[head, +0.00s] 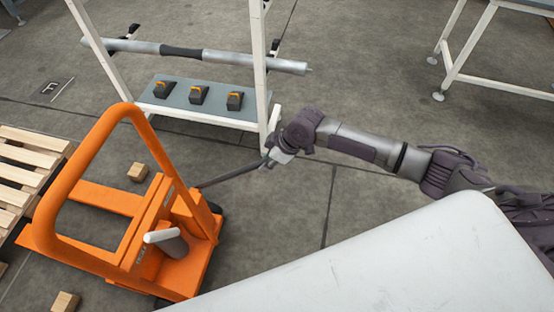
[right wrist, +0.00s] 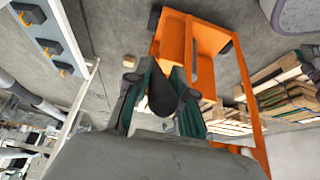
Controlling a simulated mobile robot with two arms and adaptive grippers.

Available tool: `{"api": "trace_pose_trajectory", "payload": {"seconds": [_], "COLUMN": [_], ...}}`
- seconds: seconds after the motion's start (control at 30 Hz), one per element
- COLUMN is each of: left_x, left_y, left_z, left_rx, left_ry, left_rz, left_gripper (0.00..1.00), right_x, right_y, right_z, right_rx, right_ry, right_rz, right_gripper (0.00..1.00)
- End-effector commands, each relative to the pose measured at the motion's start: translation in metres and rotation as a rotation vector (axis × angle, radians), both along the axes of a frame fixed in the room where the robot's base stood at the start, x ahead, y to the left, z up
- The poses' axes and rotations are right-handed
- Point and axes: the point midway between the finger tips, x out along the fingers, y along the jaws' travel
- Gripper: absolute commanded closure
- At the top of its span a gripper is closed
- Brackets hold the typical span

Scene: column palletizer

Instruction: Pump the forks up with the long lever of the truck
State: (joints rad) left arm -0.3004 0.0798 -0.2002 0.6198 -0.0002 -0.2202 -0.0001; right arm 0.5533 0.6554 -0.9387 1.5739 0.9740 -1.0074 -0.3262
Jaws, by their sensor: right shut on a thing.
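The orange truck (head: 180,240) stands on the floor at the left of the head view, its hooped handle rising toward me. Its forks (head: 100,198) reach left toward a pallet; how high they are is hard to tell. The long dark lever (head: 232,174) runs out from the truck's body to the right. My right gripper (head: 268,160) is at the lever's outer end and shut on it. In the right wrist view the gripper's fingers (right wrist: 160,98) close around the lever's dark end (right wrist: 162,95), with the orange truck (right wrist: 205,62) beyond. My left gripper is not in view.
A white-framed rack (head: 262,70) with a grey roller bar and a low shelf (head: 180,112) of several black-and-orange blocks stands behind the lever. A wooden pallet (head: 22,170) lies at left. Small wooden blocks (head: 138,172) lie on the floor. A white surface (head: 400,265) fills the lower right.

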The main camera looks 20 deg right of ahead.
Motion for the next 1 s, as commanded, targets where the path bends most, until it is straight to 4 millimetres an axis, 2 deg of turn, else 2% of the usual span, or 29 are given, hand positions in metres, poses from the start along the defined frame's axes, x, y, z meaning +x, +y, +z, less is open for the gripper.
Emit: {"api": "trace_pose_trajectory", "payload": {"seconds": [0.03,0.33,0.47,0.6,0.7,1.0], "left_x": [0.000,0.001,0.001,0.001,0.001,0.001], "left_y": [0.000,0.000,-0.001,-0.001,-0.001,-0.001], "left_z": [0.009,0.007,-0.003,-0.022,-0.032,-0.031], "left_rx": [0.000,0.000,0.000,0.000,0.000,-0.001], "left_ry": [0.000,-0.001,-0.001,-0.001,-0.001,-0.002], "left_rz": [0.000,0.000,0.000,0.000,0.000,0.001], "left_gripper": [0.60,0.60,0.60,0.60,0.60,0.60], "right_x": [0.003,0.004,-0.003,-0.014,-0.020,-0.022], "right_y": [0.003,0.004,-0.005,-0.021,-0.030,-0.032], "right_z": [0.009,0.005,-0.010,-0.035,-0.045,-0.043], "right_rx": [-0.009,-0.016,0.007,0.062,0.091,0.108], "right_ry": [0.005,0.009,-0.004,-0.040,-0.061,-0.073], "right_rz": [0.000,-0.002,-0.004,-0.005,-0.003,0.000], "right_gripper": [1.00,1.00,1.00,1.00,1.00,1.00]}}
